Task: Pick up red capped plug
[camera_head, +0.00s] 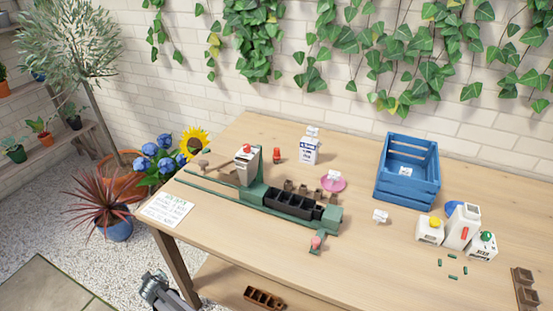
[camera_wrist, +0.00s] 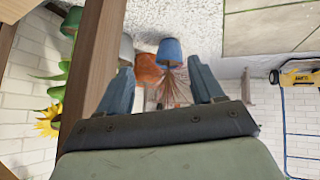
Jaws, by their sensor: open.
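A small red upright piece (camera_head: 277,155) stands on the table between the hopper and a white carton. It may be the red capped plug, but it is too small to be sure. A second red-topped piece (camera_head: 316,243) sits at the front right end of the green rig. The rig's white hopper (camera_head: 246,163) also has a red spot on top. My gripper (camera_wrist: 163,85) is open and empty in the wrist view, with floor and plant pots beyond its fingers. In the head view it is low at the left, beside and below the table's front edge, far from these pieces.
The green rig (camera_head: 333,217) with a black tray (camera_head: 290,205) fills the table's left half. A white carton (camera_head: 310,150), pink saucer (camera_head: 343,185), blue crate (camera_head: 408,192) and white bottles (camera_head: 460,227) stand farther right.

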